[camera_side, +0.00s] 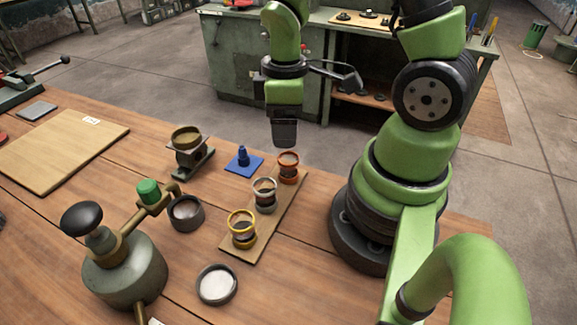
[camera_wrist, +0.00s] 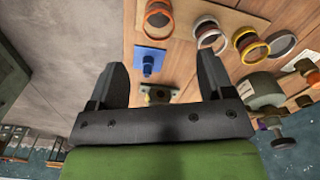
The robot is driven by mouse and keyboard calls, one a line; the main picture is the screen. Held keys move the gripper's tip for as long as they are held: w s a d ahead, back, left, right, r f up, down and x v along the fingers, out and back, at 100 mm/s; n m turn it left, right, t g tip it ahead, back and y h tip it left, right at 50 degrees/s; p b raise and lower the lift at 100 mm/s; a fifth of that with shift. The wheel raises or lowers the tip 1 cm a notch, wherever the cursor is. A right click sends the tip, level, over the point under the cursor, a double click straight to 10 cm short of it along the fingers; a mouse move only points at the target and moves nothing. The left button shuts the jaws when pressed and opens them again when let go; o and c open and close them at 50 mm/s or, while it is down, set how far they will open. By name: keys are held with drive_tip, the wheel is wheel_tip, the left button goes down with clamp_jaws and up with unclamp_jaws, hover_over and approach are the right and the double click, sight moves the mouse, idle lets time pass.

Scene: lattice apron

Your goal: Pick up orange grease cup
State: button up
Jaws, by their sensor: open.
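The orange grease cup (camera_side: 288,168) stands upright at the far end of a narrow wooden board on the table. In the wrist view the orange cup (camera_wrist: 158,17) shows near the top edge, beyond my fingertips. A grey-white cup (camera_side: 264,195) and a yellow cup (camera_side: 241,229) stand in a row with it on the same board. My gripper (camera_side: 284,136) points down above and behind the orange cup, apart from it. In the wrist view my gripper (camera_wrist: 160,72) has its two fingers spread with nothing held between them.
A blue block with a peg (camera_side: 243,160) sits left of the orange cup. A small stand (camera_side: 187,150), a dark round cup (camera_side: 185,212), a white-filled dish (camera_side: 217,285) and a large oil can (camera_side: 122,265) are on the table. A wooden panel (camera_side: 60,150) lies flat at left.

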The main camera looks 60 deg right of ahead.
sight(288, 158)
drive_tip(key=shift+s+d+f, duration=0.1)
drive_tip(key=shift+s+f, duration=0.05)
drive_tip(key=shift+f, duration=4.65)
drive_tip(key=c, duration=1)
drive_tip(key=shift+r, duration=0.1)
drive_tip(key=shift+c, duration=0.2)
